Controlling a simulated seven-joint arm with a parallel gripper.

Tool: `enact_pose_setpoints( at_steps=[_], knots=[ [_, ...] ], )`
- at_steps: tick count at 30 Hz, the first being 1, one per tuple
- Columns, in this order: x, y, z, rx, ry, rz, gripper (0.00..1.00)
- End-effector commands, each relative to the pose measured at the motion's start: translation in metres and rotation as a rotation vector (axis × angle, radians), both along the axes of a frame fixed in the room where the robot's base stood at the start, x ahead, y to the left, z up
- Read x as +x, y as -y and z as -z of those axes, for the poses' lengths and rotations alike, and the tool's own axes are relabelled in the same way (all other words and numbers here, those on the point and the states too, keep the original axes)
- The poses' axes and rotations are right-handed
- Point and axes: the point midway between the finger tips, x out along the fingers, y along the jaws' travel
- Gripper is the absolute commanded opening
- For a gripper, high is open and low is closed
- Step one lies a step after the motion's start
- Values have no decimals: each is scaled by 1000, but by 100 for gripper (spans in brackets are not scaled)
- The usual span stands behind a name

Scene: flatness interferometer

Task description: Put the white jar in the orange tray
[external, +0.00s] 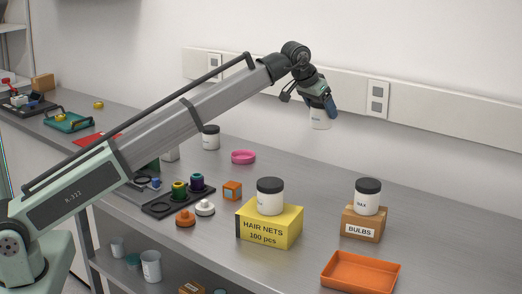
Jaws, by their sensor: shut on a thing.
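My gripper (325,103) is shut on a white jar (319,121), held upright or nearly so, high above the back of the bench. The gripper covers the top of the jar, so its lid is hidden. The orange tray (361,285) lies at the front right of the bench and looks empty. My gripper is well above and behind the tray. Other white jars with black lids stand on the yellow HAIR NETS box (269,231), on the brown BULBS box (361,231), and on the bench behind my arm (210,141).
A pink dish (243,157), a small orange cube (232,191), knobs and a dark holder (163,209) lie left of the boxes. The BULBS box stands just behind the tray. A wall rail with sockets (377,97) runs behind the gripper. The bench's right end is clear.

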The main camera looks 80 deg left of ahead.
Motion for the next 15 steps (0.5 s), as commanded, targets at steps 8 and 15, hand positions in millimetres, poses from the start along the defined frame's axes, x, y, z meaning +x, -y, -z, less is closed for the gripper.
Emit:
enact_pose_setpoints(
  at_steps=[8,15],
  knots=[
    [20,100,0,0,0,85,40],
    [30,199,0,0,0,165,40]
  ],
)
